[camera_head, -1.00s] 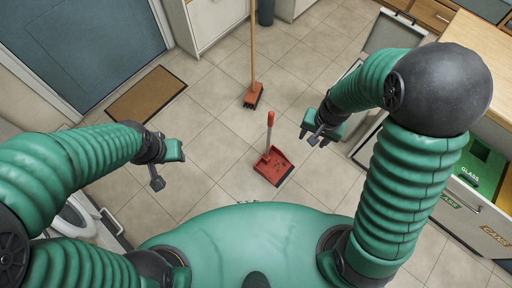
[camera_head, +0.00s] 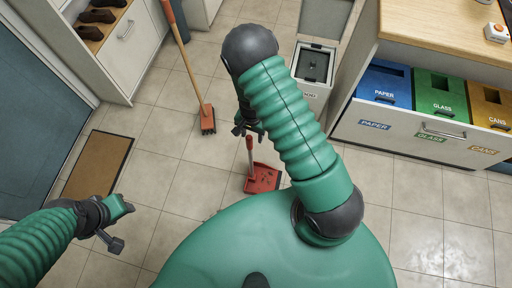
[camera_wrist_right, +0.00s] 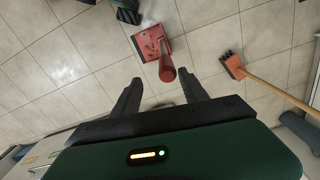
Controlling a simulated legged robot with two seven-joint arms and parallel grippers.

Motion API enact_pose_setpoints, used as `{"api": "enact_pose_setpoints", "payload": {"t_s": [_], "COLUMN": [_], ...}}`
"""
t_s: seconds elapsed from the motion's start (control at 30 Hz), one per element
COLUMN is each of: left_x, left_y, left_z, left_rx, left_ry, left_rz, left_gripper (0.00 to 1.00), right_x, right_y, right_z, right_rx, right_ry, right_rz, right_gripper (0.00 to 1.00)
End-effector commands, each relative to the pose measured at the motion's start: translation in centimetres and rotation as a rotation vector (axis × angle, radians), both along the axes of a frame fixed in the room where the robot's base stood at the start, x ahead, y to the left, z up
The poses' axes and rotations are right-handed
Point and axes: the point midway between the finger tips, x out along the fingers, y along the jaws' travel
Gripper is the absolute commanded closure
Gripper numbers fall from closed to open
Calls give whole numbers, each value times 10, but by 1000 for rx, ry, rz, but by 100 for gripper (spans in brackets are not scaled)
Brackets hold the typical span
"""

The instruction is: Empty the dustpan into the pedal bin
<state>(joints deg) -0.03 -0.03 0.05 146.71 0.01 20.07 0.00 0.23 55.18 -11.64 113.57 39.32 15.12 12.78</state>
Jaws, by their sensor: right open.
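The red dustpan (camera_head: 263,181) lies on the tiled floor, dark bits on its pan and its handle (camera_head: 249,146) pointing up. My right gripper (camera_head: 248,128) is just above the handle's top end. In the right wrist view its two dark fingers (camera_wrist_right: 162,95) are spread and empty. The dustpan (camera_wrist_right: 151,42) is beyond them, its handle end (camera_wrist_right: 168,74) facing the gap, apart from both fingers. A pale bin (camera_head: 313,65) with its grey lid (camera_head: 325,18) raised stands behind; it looks like the pedal bin. My left gripper (camera_head: 116,226) is empty; its jaw opening is unclear.
A broom (camera_head: 207,118) stands left of the dustpan. A brown mat (camera_head: 95,165) lies by the blue door. At right, a pulled-out drawer holds paper (camera_head: 384,82), glass (camera_head: 440,92) and cans (camera_head: 490,105) bins below a wooden counter (camera_head: 440,35). Floor at lower right is clear.

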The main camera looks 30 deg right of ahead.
Motion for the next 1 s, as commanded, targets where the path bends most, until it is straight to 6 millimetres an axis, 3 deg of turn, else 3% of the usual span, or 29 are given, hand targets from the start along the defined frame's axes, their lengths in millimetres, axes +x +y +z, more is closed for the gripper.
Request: {"api": "enact_pose_setpoints", "payload": {"t_s": [0.03, 0.27, 0.5, 0.77, 1.0], "left_x": [0, 0, 0, 0, 0], "left_y": [0, 1, 1, 1, 1], "left_z": [-6, -11, -20, -20, -20], "left_rx": [0, 0, 0, 0, 0], "left_ry": [0, 0, 0, 0, 0], "left_rz": [1, 1, 1, 1, 1], "left_gripper": [59, 59, 59, 59, 59], "right_x": [-1, 2, 10, 10, 10], "right_y": [1, 2, -1, 0, 0], "right_z": [-15, -41, -82, -85, -85], "right_rx": [1, -1, 2, 0, 1], "right_ry": [3, -1, 0, -2, -1], "right_rz": [2, 3, 2, 3, 3], "right_gripper": [49, 49, 49, 49, 79]}}
